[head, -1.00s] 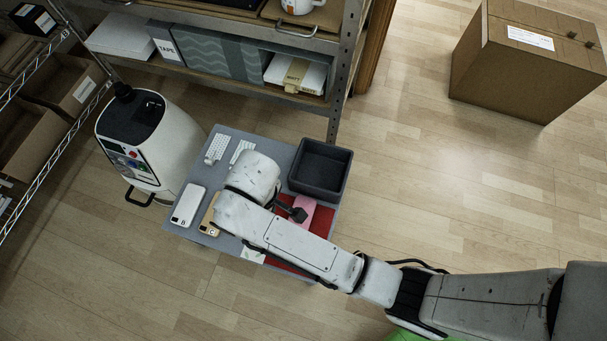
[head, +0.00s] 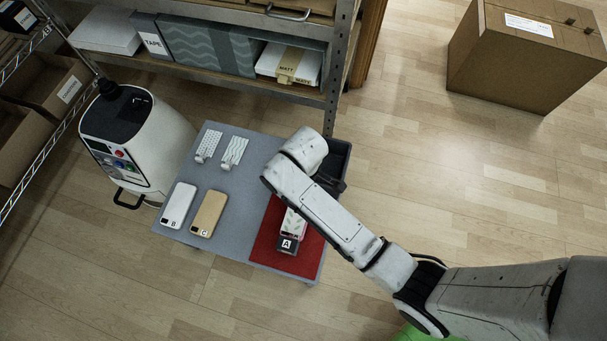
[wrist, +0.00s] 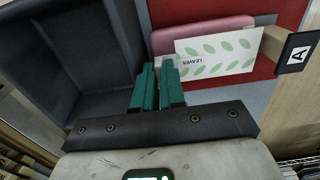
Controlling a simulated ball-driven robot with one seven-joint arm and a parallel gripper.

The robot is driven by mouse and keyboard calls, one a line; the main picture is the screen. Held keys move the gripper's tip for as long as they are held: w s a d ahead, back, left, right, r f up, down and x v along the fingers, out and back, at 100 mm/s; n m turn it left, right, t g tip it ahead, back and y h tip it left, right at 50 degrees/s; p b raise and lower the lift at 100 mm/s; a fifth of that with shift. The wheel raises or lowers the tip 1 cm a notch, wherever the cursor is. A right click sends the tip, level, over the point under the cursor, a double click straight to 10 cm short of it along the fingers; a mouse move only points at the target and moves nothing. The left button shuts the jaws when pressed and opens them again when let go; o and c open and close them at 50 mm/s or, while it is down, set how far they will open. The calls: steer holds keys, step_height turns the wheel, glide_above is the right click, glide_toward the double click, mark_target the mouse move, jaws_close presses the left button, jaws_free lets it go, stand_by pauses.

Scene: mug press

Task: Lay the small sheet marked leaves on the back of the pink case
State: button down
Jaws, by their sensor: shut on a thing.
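The white sheet marked leaves (wrist: 215,55), with green leaf shapes, is in front of the pink case (wrist: 195,36) in the wrist view and hides part of it. The sheet (head: 295,222) shows over the red mat in the head view, with a bit of pink (head: 300,237) beside it. I cannot tell whether sheet and case touch. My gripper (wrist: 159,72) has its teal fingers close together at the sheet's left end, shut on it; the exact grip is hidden. In the head view my arm hides most of the gripper. A black plate marked A (head: 288,244) is at the case's near end.
The red mat (head: 268,240) lies on the grey table (head: 235,185). A dark bin (wrist: 65,60) is close left of my fingers in the wrist view. A white case (head: 179,205), a tan case (head: 209,213) and two patterned sheets (head: 234,150) lie left.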

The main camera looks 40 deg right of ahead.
steer(key=shift+a+f, duration=0.1)
steer(key=shift+f, duration=1)
steer(key=shift+f, duration=0.15)
steer(key=c, duration=1.5)
jaws_free()
step_height(320, 180, up, 12)
steer(key=p, duration=0.4)
steer(key=s+d+r+m, duration=0.2)
steer(key=s+d+m, duration=0.1)
steer(key=s, duration=0.5)
steer(key=s+d+r+m+t, duration=0.1)
steer(key=s+d+m, duration=0.3)
steer(key=s, duration=0.4)
steer(key=shift+s+d+r+m, duration=0.25)
steer(key=shift+d+r+m, duration=0.05)
steer(key=shift+d+r, duration=0.1)
